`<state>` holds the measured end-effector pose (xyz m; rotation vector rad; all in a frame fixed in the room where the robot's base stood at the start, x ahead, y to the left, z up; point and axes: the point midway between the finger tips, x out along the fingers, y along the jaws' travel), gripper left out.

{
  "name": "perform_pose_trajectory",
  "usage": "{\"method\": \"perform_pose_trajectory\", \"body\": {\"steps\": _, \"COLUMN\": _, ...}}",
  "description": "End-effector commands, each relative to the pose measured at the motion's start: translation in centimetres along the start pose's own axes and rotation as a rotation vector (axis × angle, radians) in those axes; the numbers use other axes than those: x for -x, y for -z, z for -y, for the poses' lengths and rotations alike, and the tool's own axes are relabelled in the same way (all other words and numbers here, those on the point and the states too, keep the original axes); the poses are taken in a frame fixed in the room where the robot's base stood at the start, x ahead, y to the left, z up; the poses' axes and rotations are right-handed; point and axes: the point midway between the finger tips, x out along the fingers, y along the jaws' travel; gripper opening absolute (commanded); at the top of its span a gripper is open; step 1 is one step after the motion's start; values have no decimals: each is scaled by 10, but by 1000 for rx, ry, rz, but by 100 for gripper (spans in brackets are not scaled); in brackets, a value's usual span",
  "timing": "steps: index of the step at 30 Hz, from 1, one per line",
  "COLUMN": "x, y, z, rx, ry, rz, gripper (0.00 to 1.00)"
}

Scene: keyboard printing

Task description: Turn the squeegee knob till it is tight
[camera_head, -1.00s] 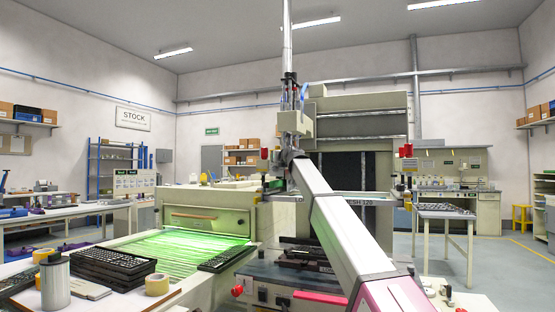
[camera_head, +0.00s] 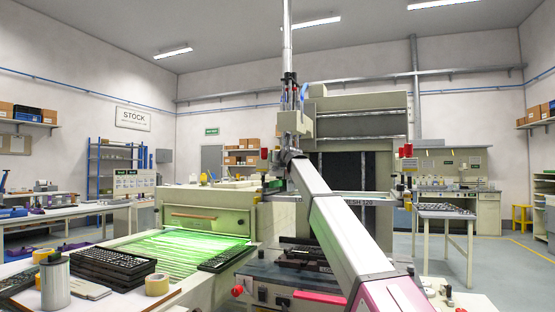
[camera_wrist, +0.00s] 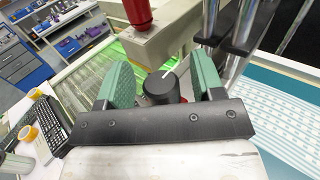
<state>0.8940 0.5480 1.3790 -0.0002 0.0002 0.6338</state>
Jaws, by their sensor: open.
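The squeegee knob (camera_wrist: 160,88) is a round black knob with a white line on its face. In the wrist view it sits between the two green fingers of my gripper (camera_wrist: 160,82). The fingers are open, one on each side of the knob, and a gap shows on the left side. Whether the right finger touches the knob I cannot tell. In the head view my arm reaches up to the printing machine (camera_head: 360,105), and the arm hides the knob and my fingertips.
Metal rods (camera_wrist: 240,30) stand close to the right finger, and a red cylinder (camera_wrist: 137,12) is just beyond the fingers. A screen with a printed pattern (camera_wrist: 285,115) lies to the right. A green-lit conveyor (camera_head: 180,246) with black key trays (camera_head: 112,264) is at the left.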

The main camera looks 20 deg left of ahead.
Motion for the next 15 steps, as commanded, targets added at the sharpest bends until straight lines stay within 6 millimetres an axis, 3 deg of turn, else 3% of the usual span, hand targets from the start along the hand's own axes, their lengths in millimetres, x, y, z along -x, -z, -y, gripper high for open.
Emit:
{"method": "perform_pose_trajectory", "body": {"steps": 8, "x": 12, "y": 0, "z": 0, "rx": 0, "ry": 0, "rz": 1, "gripper": 61}}
{"method": "perform_pose_trajectory", "body": {"steps": 15, "x": 50, "y": 2, "z": 0, "rx": 0, "ry": 0, "rz": 2, "gripper": 61}}
